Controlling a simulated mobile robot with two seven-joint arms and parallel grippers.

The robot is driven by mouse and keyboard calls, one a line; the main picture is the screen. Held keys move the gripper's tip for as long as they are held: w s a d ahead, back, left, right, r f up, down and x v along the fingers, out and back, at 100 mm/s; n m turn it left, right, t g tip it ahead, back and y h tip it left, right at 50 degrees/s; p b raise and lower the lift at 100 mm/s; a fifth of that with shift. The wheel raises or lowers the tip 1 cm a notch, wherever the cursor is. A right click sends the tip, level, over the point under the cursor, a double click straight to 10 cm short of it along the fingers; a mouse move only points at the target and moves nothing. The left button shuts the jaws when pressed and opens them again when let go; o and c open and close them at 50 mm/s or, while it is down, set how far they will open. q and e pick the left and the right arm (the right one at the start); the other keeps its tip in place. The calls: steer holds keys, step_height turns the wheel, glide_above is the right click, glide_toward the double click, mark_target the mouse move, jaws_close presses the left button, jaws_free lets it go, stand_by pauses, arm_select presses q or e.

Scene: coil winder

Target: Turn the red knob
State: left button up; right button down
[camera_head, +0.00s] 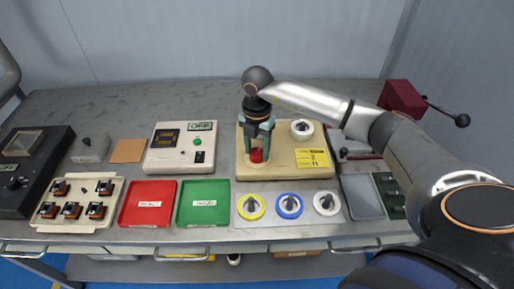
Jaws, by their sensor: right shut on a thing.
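The red knob (257,156) sits on the cream panel box (285,170) in the middle of the bench. My right gripper (257,150) points down over it and is shut on the knob, with a finger on each side. The gripper hides much of the knob and the panel behind it, so the knob's turn angle cannot be told. My right arm reaches in from the right side. My left gripper does not show.
A white dial (301,129) and a yellow label (312,158) are on the same box. A cream box with a display (181,148) stands to its left. Red (147,204) and green (203,203) trays and several coloured rings lie in front. A maroon machine (401,98) stands at back right.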

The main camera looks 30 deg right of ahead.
mark_target(257, 152)
steer(key=shift+w+r, duration=0.1)
steer(key=shift+c, duration=1.3)
jaws_free()
step_height(257, 152, up, 12)
steer(key=shift+r+b, duration=0.2)
steer(key=shift+b, duration=0.1)
